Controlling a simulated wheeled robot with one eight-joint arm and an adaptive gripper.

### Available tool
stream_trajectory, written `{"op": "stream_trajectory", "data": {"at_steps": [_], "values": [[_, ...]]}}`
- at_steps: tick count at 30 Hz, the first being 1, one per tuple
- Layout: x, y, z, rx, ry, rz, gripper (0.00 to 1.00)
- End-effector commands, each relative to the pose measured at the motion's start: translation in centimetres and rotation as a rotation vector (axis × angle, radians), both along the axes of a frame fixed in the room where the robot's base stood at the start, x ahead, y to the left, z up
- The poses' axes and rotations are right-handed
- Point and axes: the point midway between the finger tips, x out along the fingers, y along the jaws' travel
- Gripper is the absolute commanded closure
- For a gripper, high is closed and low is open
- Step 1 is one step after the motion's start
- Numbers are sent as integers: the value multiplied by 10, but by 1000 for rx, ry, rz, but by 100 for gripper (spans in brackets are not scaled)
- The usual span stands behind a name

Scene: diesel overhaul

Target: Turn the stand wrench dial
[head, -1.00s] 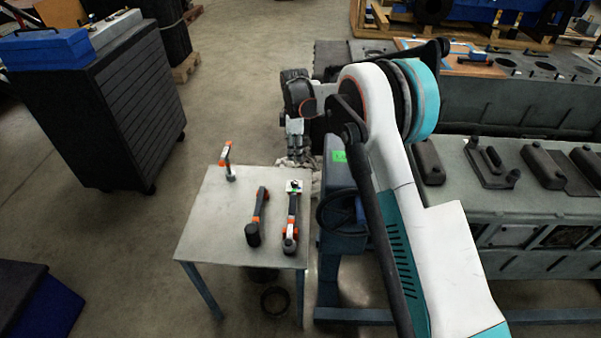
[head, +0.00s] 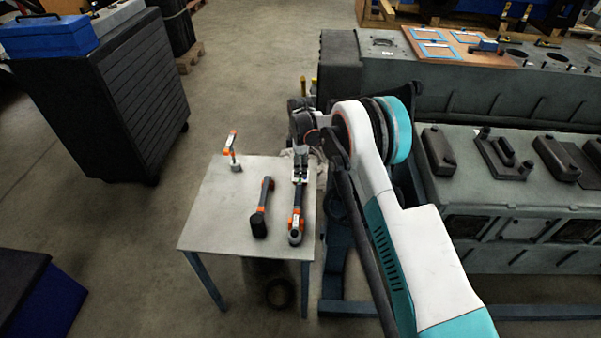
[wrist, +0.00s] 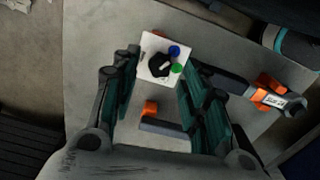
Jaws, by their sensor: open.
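A wrench (head: 297,212) with orange bands lies on the grey table (head: 215,225), near its right edge. It also shows in the wrist view (wrist: 225,82), running right from a white square plate (wrist: 146,72). The plate carries a black dial (wrist: 159,65), a blue button and a green button. My gripper (wrist: 162,58) is open, its two green-padded fingers either side of the plate's near part. The dial sits between the fingertips with visible gaps; I cannot tell the height above it. In the head view my gripper (head: 300,163) covers the plate's far side.
A dark hammer-like tool (head: 261,208) lies left of the wrench. An orange-topped upright tool (head: 233,151) stands at the table's far left. The engine block (head: 510,205) is to the right, a dark cabinet (head: 110,100) to the left. Floor left of the table is clear.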

Motion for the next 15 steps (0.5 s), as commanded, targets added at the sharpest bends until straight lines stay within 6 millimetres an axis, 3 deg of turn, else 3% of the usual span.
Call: {"op": "stream_trajectory", "data": {"at_steps": [6, 15], "values": [[0, 0, -19, 0, 0, 0, 59], [0, 0, -21, 0, 0, 0, 59]]}}
